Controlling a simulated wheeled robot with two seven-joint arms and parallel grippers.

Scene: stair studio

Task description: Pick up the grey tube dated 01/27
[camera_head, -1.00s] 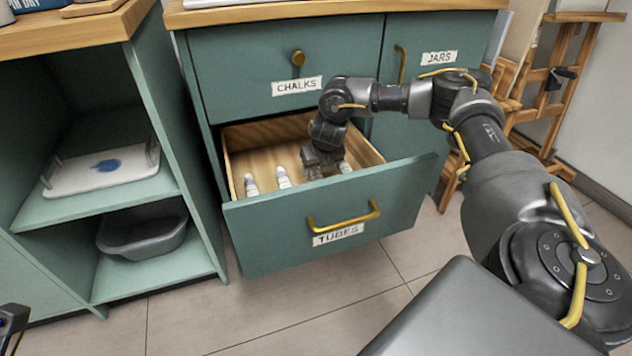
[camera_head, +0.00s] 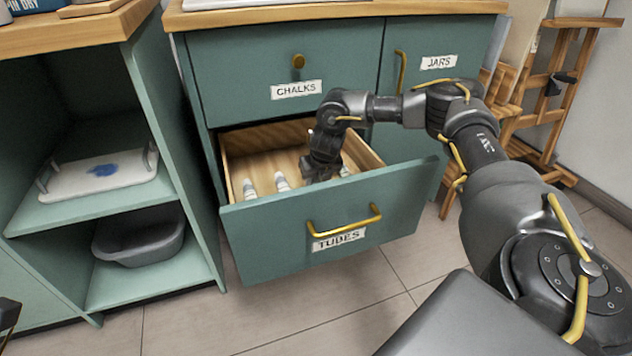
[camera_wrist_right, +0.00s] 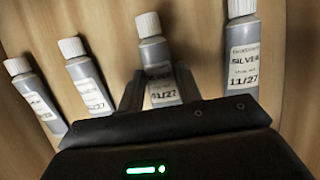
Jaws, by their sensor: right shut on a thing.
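My right gripper (camera_head: 318,174) reaches down into the open drawer (camera_head: 330,218) labelled TUBES. In the right wrist view the gripper (camera_wrist_right: 158,84) is shut on a grey tube (camera_wrist_right: 153,54) with a white cap. Its label ends in "1/27"; the first digit is unclear. To its right lies a grey tube reading SILVER 11/27 (camera_wrist_right: 242,55). To its left lie two more grey tubes (camera_wrist_right: 88,82) (camera_wrist_right: 35,98), whose labels end in "27" and are partly unreadable. A dark piece of my left arm (camera_head: 8,314) shows at the left edge.
The drawer's front panel stands between me and the tubes. Above it is a closed drawer labelled CHALKS (camera_head: 296,68); a JARS door (camera_head: 432,90) is at right. Open shelves at left hold a white tray (camera_head: 75,182) and a grey tub (camera_head: 140,240).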

